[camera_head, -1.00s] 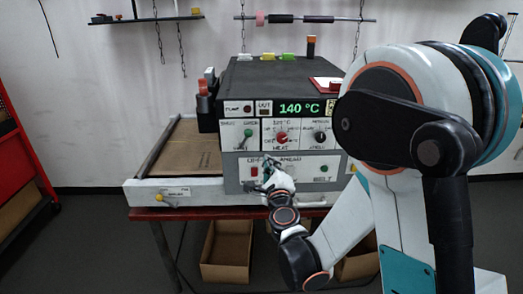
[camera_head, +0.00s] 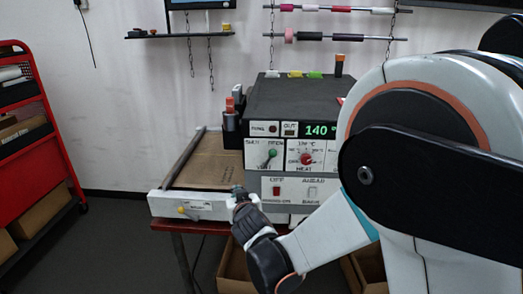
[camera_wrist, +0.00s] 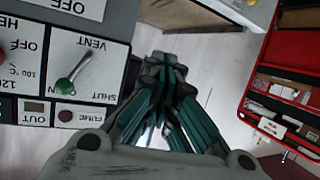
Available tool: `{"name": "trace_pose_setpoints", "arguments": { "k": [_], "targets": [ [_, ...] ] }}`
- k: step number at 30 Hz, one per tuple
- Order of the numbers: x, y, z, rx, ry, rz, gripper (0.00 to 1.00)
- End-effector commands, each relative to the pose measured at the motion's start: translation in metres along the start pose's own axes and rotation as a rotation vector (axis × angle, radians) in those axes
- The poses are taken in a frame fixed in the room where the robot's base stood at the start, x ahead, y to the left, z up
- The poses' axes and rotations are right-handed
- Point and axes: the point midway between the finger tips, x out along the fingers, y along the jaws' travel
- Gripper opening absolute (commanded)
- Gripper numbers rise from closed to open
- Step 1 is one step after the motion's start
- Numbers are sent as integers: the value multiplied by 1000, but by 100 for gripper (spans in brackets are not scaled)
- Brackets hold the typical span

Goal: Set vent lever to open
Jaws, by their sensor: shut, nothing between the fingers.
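The vent lever (camera_head: 270,156) is a short metal lever with a green knob on the left part of the machine's front panel. It leans up and to the right, with its knob by the OPEN label and away from SHUT. The wrist view also shows the vent lever (camera_wrist: 72,76), its knob partly covering the OPEN label. My gripper (camera_head: 238,190) is shut and empty, below and left of the lever, beside the machine's lower left corner. In the wrist view my gripper (camera_wrist: 163,62) is clear of the lever, with a gap between them.
The panel also has a red heat knob (camera_head: 306,158), a red OFF switch (camera_head: 276,191) and a 140 °C display (camera_head: 318,130). A flat tray (camera_head: 205,165) extends left of the machine. A red shelf cart (camera_head: 40,130) stands far left. Open floor lies between them.

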Motion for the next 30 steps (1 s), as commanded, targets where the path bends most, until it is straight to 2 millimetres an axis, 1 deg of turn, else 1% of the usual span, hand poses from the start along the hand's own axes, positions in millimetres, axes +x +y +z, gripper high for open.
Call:
{"name": "trace_pose_setpoints", "arguments": {
  "k": [1, 4, 6, 9, 13, 16, 19, 21, 23, 26, 30],
  "targets": [
    [-1, 1, -5, -103, -4, 35, 0],
    [-5, 9, -17, -317, -4, 123, 0],
    [-8, 14, -30, -463, 4, 189, 0],
    [-16, 20, -51, -647, 22, 285, 0],
    [-26, 24, -78, -822, 49, 391, 0],
    [-32, 24, -92, -903, 66, 443, 0],
    [-34, 25, -99, -940, 74, 469, 0],
    [-32, 27, -102, -948, 76, 476, 0],
    [-27, 28, -103, -949, 76, 476, 0],
    [-14, 35, -106, -947, 75, 477, 0],
    [10, 44, -112, -945, 74, 476, 0]
  ]
}}
